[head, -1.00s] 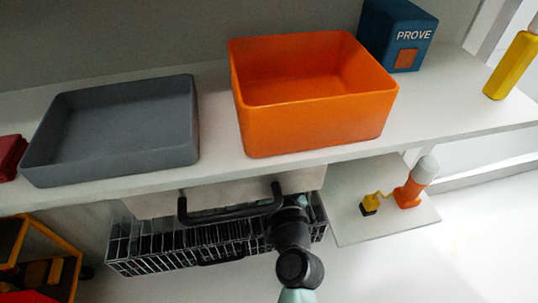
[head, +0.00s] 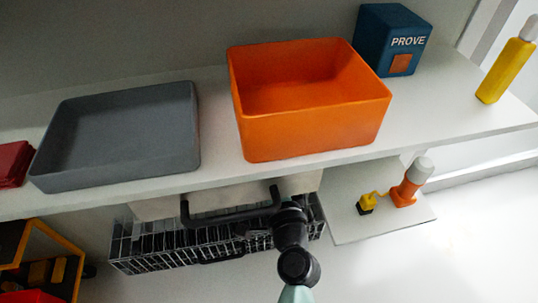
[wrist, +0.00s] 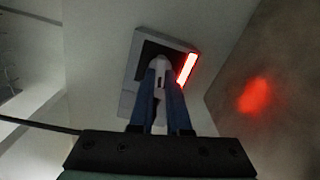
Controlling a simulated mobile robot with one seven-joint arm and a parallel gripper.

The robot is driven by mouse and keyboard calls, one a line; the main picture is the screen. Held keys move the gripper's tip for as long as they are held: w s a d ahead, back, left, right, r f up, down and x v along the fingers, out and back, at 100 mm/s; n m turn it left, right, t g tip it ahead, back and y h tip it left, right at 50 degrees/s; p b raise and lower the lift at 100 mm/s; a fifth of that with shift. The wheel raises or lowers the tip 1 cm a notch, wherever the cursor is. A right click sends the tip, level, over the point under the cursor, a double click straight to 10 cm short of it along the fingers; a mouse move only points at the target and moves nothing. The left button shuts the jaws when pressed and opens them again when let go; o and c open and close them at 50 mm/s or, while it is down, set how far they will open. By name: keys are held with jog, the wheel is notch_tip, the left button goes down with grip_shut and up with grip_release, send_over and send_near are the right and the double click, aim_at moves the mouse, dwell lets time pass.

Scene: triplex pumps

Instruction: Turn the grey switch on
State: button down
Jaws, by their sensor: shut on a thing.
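In the wrist view, a grey switch (wrist: 160,63) sits on a pale, dark-faced square housing on the wall. A lit red strip (wrist: 187,69) glows along the right side of the housing. My gripper (wrist: 160,78) has its two blue fingers closed on the pale grey lever of the switch, with a bit of it showing between them. The fingers hide part of the lever and the lower housing. In the head view my arm reaches in under the shelf; the gripper and the switch are hidden there.
An orange bin (head: 308,130), a grey tray (head: 115,165) and a blue PROVE box (head: 393,40) stand on the shelf. A dishwasher-like rack (head: 160,248) with a black handle (head: 230,216) is below. An orange-and-white bottle (head: 411,183) stands on a lower ledge. A red glow shows on the wall right of the switch.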

jog(key=shift+f+m, duration=0.1)
jog(key=shift+m, duration=1.1)
jog(key=c, duration=0.9)
grip_release()
jog(key=shift+s, duration=0.1)
jog(key=s+d, duration=0.1)
jog(key=s, duration=0.7)
jog(key=s+d, duration=0.1)
jog(key=s, duration=0.3)
jog(key=shift+s+d+p, duration=0.3)
jog(key=shift+p, duration=0.05)
